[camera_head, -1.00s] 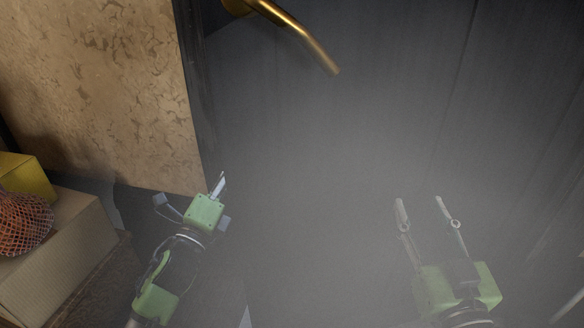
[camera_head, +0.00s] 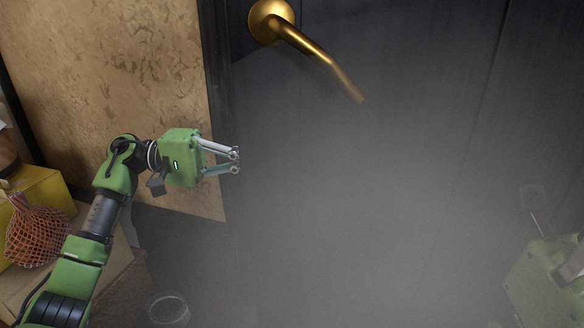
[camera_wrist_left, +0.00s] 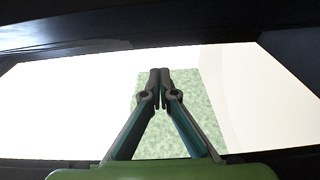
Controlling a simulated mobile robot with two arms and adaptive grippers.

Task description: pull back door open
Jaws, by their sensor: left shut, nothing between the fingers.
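The dark door (camera_head: 400,150) fills the middle and right of the head view. Its brass lever handle (camera_head: 318,52) sits at the top, angling down to the right from a round base. My left gripper (camera_head: 237,161) is in front of the door's left edge, below the handle and apart from it. Its fingers are shut and empty; they meet at the tips in the left wrist view (camera_wrist_left: 160,80). My right gripper (camera_head: 533,205) is at the lower right, faint and hazy; one finger shows and the right edge cuts off its body.
A mottled tan wall (camera_head: 120,90) stands left of the door. At lower left are a yellow box (camera_head: 45,190), a red net bag (camera_head: 38,232) and a cardboard box (camera_head: 118,258). A round clear rim (camera_head: 168,310) shows low down. The wrist view shows a bright opening with a green patch (camera_wrist_left: 205,95).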

